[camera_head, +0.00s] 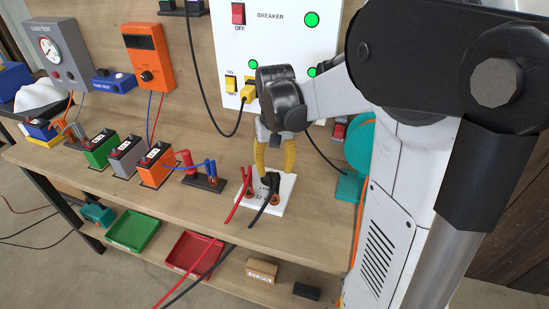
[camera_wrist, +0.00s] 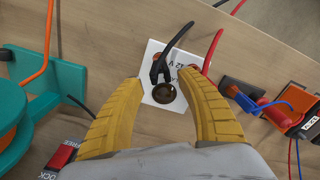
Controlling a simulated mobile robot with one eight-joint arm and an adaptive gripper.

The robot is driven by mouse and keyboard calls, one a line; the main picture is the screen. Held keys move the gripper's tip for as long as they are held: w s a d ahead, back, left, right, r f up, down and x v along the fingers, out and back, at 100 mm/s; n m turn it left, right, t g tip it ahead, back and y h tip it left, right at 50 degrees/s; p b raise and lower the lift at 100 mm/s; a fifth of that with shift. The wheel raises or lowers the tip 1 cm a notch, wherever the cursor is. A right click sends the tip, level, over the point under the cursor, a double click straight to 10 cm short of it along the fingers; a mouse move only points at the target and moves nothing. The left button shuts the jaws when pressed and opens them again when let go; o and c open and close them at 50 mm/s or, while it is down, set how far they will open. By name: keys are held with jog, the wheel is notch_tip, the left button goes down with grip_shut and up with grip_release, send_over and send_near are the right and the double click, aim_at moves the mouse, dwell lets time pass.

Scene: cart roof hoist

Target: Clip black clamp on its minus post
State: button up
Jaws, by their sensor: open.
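My gripper (camera_head: 275,174) is above a white plate (camera_head: 286,188) on the bench, its yellow fingers pointing down. In the wrist view my gripper (camera_wrist: 161,79) is open, with one finger on each side of the black clamp (camera_wrist: 160,68). The black clamp also shows in the head view (camera_head: 267,191), at the plate's right post, its cable running off the front edge. A dark brown round post (camera_wrist: 164,93) is at the clamp's end. I cannot tell whether the clamp grips it. A red clamp (camera_wrist: 207,62) is at the plate's other side.
Left of the plate stand a black block with blue and red leads (camera_head: 208,181) and orange (camera_head: 155,166), grey and green batteries. A teal reel (camera_head: 359,148) is at the right. The breaker panel (camera_head: 284,44) rises behind. Green and red trays (camera_head: 190,254) lie below.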

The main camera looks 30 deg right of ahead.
notch_tip(320, 180, up, 4)
jog(key=shift+r, duration=0.25)
dwell(0.5)
jog(key=s+a+n+t+b, duration=0.2)
jog(key=s+a+n+t, duration=0.2)
jog(key=s+a+t, duration=0.3)
jog(key=s+a, duration=0.3)
jog(key=a, duration=0.3)
jog(key=shift+s+a+r, duration=0.25)
jog(key=shift+s+r, duration=0.1)
jog(key=shift+r, duration=0.05)
